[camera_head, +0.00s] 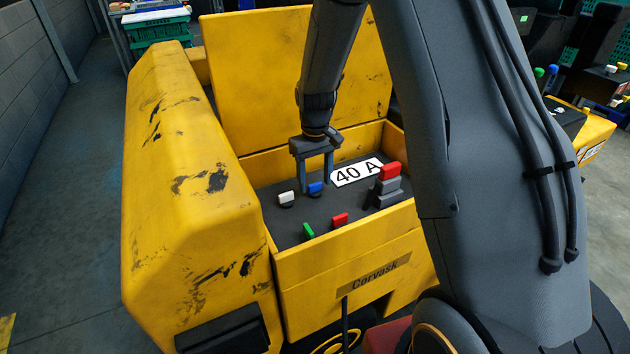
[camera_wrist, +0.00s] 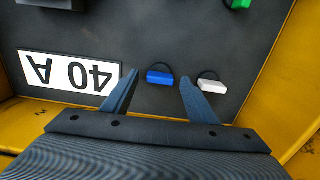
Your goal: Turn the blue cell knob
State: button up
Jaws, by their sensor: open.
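The blue knob (camera_head: 315,188) stands on the dark panel (camera_head: 265,205) inside the yellow machine's open compartment. It also shows in the wrist view (camera_wrist: 160,77), between and just beyond my two fingertips. My gripper (camera_head: 316,180) is open and points down over the blue knob, one finger to each side. In the wrist view my gripper (camera_wrist: 160,80) has a clear gap on both sides of the knob. I cannot tell whether the fingers reach down to the knob's height.
A white knob (camera_head: 286,198) sits close left of the blue one. A "40 A" label (camera_head: 357,172) lies right of the gripper. Yellow walls (camera_head: 345,245) border the panel.

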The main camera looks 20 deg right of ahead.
aim_at(315, 184)
notch_tip(315, 184, up, 7)
jog(key=shift+r+b, duration=0.15)
jog(key=shift+b, duration=0.6)
